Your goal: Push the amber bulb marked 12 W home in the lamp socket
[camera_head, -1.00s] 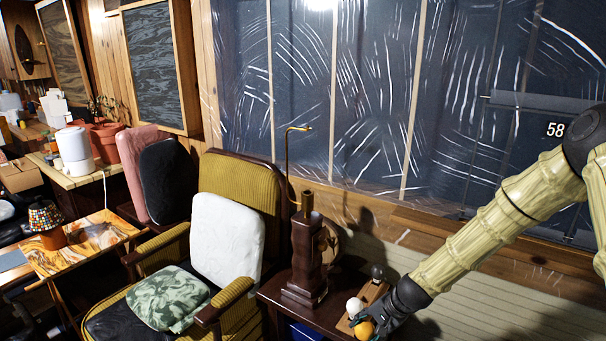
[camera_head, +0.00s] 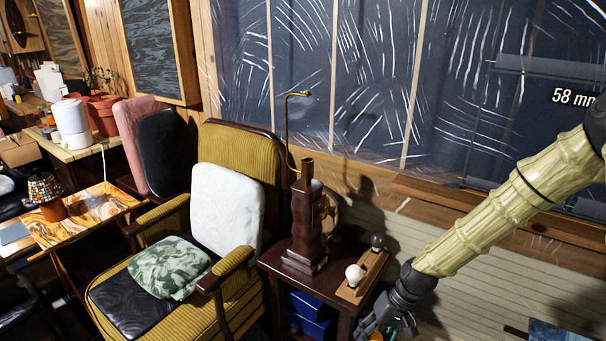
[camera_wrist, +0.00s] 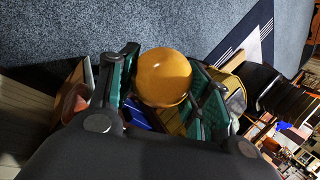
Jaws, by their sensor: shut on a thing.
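The amber bulb (camera_wrist: 163,77) is a round, glossy orange globe between my gripper's two green-padded fingers in the wrist view. My gripper (camera_head: 376,330) is shut on it, low at the bottom edge of the head view, right of the side table. There the bulb is almost wholly hidden by the fingers and frame edge. Its 12 W mark cannot be read. The lamp (camera_head: 305,225) is a dark stepped wooden column on the side table, with an upright brass socket (camera_head: 307,168) on top. The socket's opening looks empty; its inside is hidden. The bulb is well apart from the socket.
A wooden rack (camera_head: 350,291) on the side table (camera_head: 275,262) holds a white bulb (camera_head: 355,274) and a dark grey bulb (camera_head: 377,241). A thin brass hooked rod (camera_head: 287,130) rises beside the socket. A mustard armchair (camera_head: 240,140) stands left.

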